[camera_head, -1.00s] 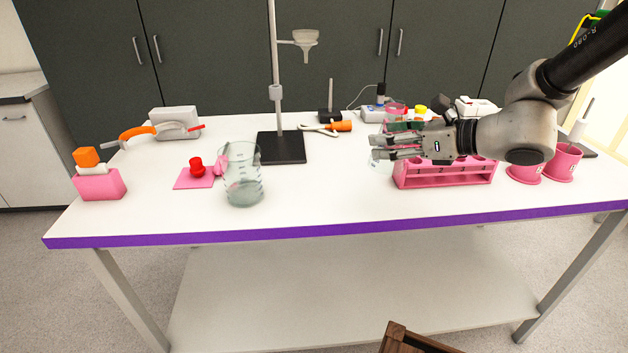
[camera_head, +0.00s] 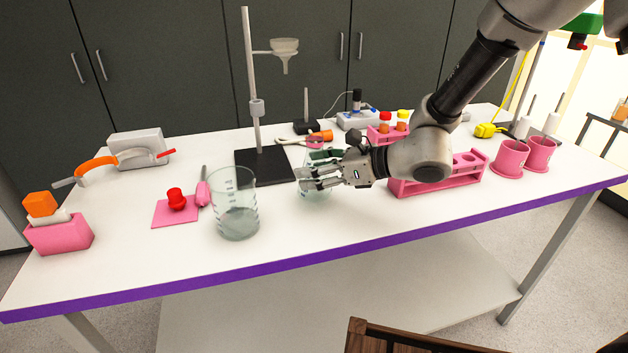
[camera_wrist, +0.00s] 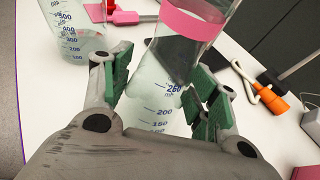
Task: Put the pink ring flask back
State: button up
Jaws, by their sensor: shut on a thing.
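The pink ring flask is clear glass with a pink band near its top (camera_head: 314,143). It also fills the middle of the wrist view, with the pink band (camera_wrist: 190,24) at the top and blue volume marks below. My gripper (camera_head: 312,179) is shut on the flask's glass body, with one green-padded finger on each side in the wrist view (camera_wrist: 160,78). The flask is near the table's middle, right of the stand's black base. The fingers hide part of it, and I cannot tell whether its bottom touches the table.
A clear beaker (camera_head: 236,212) stands to the left, beside a pink mat (camera_head: 160,215) with a red item (camera_head: 176,198). A stand with a funnel (camera_head: 257,108) rises behind. A pink rack (camera_head: 465,176) and pink cups (camera_head: 511,157) are to the right. Free table lies in front.

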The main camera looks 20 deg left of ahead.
jog(key=shift+f, duration=1.35)
jog(key=shift+f, duration=0.1)
jog(key=o, duration=1.1)
jog(key=shift+o, duration=0.2)
jog(key=shift+d, duration=0.15)
jog(key=v, duration=1.2)
